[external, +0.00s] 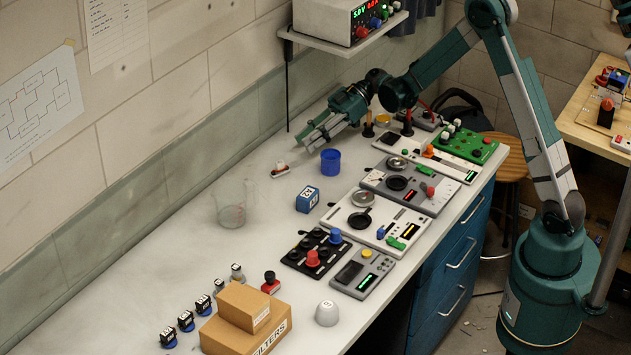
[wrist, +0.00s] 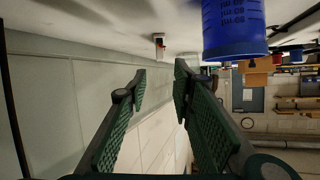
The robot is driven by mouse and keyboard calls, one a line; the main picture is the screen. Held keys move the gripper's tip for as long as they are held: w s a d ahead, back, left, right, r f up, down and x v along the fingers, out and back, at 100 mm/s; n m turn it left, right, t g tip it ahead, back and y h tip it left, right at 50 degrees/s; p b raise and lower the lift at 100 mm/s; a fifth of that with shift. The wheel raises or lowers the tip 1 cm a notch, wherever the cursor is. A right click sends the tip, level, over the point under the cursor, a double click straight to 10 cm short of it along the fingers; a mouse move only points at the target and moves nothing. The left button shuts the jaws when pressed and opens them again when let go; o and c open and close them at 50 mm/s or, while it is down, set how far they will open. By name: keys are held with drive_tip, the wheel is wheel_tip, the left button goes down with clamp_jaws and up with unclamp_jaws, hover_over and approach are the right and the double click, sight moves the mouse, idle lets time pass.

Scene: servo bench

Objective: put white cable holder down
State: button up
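A small white piece with a red part, which looks like the white cable holder (external: 279,171), sits on the bench near the wall. It also shows in the wrist view (wrist: 159,42), beyond my fingertips and close to the bench surface. My gripper (external: 309,143) is low over the bench, just up and right of that piece and apart from it. In the wrist view my two green ridged fingers (wrist: 161,85) are spread with nothing between them. The piece's fine shape is too small to tell.
A blue cup (external: 330,161) stands close to the right of my gripper; its graduated side fills the wrist view's top right (wrist: 232,30). A clear beaker (external: 231,208) and blue box (external: 307,199) stand nearer the camera. Panels (external: 375,215) line the right edge.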

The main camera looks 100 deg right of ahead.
drive_tip(key=shift+w+a+r, duration=0.25)
drive_tip(key=shift+a+r, duration=0.05)
drive_tip(key=shift+a, duration=0.25)
drive_tip(key=a+r+m+g+h, duration=0.15)
drive_tip(key=a+r, duration=0.25)
drive_tip(key=a, duration=0.7)
drive_tip(key=a+r+g, duration=0.2)
drive_tip(key=a+r, duration=0.1)
drive_tip(key=a, duration=0.7)
drive_tip(key=a+r+m+g+h, duration=0.1)
drive_tip(key=a+r, duration=0.3)
drive_tip(key=a, duration=0.7)
drive_tip(key=s+a+m+h, duration=0.1)
drive_tip(key=s+a+h, duration=0.2)
drive_tip(key=s+a, duration=1.9)
drive_tip(key=shift+s+a+r, duration=0.4)
drive_tip(key=shift+a+r, duration=0.05)
drive_tip(key=shift+a, duration=0.15)
